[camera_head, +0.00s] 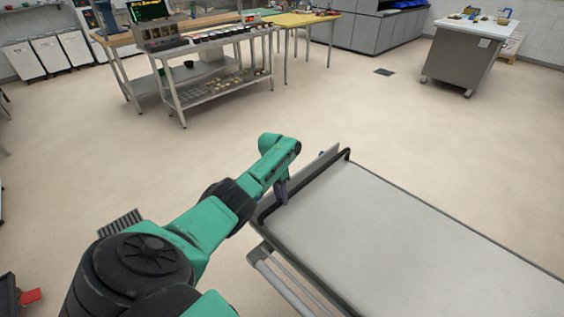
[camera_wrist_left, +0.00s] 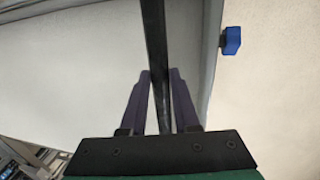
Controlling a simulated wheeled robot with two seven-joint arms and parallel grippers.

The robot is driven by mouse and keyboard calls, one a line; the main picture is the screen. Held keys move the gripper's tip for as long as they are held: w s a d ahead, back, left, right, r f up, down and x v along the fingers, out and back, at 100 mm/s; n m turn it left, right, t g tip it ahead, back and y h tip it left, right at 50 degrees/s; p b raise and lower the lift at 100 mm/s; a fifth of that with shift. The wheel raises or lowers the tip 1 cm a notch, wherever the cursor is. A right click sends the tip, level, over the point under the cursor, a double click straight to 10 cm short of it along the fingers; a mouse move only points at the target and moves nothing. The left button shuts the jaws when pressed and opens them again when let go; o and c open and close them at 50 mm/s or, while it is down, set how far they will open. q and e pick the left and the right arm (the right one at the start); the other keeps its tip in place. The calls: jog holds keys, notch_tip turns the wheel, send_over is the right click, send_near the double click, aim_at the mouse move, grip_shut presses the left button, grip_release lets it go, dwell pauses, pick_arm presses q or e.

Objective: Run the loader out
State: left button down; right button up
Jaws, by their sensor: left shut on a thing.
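The loader (camera_head: 400,235) is a long pale flat bed with a dark frame, running from the middle of the head view to the lower right. My left gripper (camera_head: 281,191) is at that end, shut on the handle. In the left wrist view the black bar (camera_wrist_left: 154,50) passes between the two dark fingers of my left gripper (camera_wrist_left: 160,90). The pale bed (camera_wrist_left: 70,80) fills the left of that view. My right gripper is not in view.
Pale floor (camera_head: 250,130) lies open beyond the loader. A steel rail (camera_head: 275,285) runs below its left edge. A metal worktable with containers (camera_head: 210,85) stands at the back left, and a grey wheeled table (camera_head: 465,60) at the back right. A blue knob (camera_wrist_left: 231,41) shows in the wrist view.

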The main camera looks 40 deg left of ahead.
pick_arm(q)
jog(key=shift+w+a+r, duration=0.1)
jog(key=shift+a+r, duration=0.1)
jog(key=shift+a, duration=0.15)
jog(key=c, duration=0.7)
grip_release()
jog(key=shift+o, duration=0.2)
jog(key=shift+a+f, duration=0.1)
jog(key=shift+f, duration=0.05)
notch_tip(320, 180, up, 14)
jog(key=a, duration=0.2)
jog(key=shift+a+p, duration=0.3)
jog(key=shift+a, duration=0.1)
